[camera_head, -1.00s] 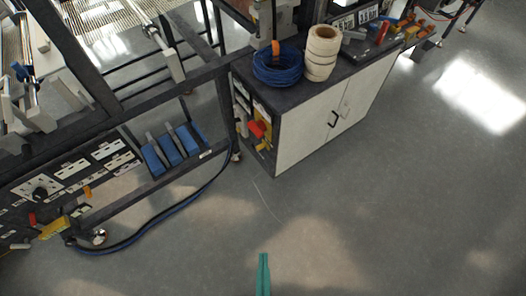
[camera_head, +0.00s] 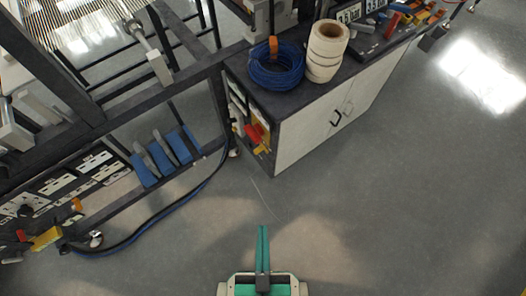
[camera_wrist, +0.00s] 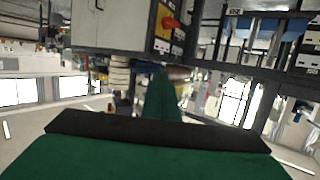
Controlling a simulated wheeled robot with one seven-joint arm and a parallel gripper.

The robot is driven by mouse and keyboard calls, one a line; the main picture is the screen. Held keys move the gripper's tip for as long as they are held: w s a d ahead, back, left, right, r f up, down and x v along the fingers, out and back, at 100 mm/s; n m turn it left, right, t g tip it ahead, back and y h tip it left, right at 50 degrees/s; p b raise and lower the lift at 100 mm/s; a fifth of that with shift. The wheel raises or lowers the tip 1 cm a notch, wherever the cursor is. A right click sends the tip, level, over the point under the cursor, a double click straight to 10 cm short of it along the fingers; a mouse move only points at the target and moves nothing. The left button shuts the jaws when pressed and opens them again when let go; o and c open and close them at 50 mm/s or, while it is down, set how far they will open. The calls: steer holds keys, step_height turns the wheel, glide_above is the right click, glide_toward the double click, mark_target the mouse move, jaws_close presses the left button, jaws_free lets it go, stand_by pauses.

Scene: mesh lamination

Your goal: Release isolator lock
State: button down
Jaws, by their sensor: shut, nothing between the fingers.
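On the end of the grey cabinet is a panel with a red handle (camera_head: 253,134) on yellow. It also shows in the wrist view as a red handle (camera_wrist: 171,22) on a yellow plate (camera_wrist: 163,28), top centre. A second yellow piece (camera_head: 46,238) with red beside it sits on the dark control panel at lower left. I cannot tell which one carries the isolator lock, and no lock shows clearly. My gripper (camera_head: 263,229), with green fingers, is shut and empty over the floor, apart from both. Its fingers also show in the wrist view (camera_wrist: 161,82).
The cabinet (camera_head: 318,120) carries a blue cable coil (camera_head: 276,76) and white rolls (camera_head: 326,50). A dark machine frame with blue-handled parts (camera_head: 162,155) stands on the left. A dark hose (camera_head: 130,240) lies along the floor. The floor at centre and right is clear.

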steer(key=w+d+f+m+g, duration=0.35)
steer(key=w+f, duration=0.25)
steer(key=f, duration=0.5)
steer(key=w+d+f+m+g, duration=0.2)
steer(key=w+f+m, duration=0.3)
steer(key=f, duration=0.7)
steer(key=w+d+f+m+g+y, duration=0.1)
steer(key=w+y, duration=0.5)
steer(key=w, duration=1.1)
steer(key=shift+w+d+m, duration=0.2)
steer(key=shift+d+m, duration=0.2)
steer(key=shift+m, duration=0.25)
steer(key=shift+a+g, duration=0.1)
steer(key=shift+g, duration=0.15)
glide_toward(260, 150)
step_height(260, 150, down, 5)
steer(key=w+a, duration=0.2)
steer(key=shift+w+a+r, duration=0.1)
steer(key=shift+w+a, duration=0.35)
steer(key=shift+a, duration=0.15)
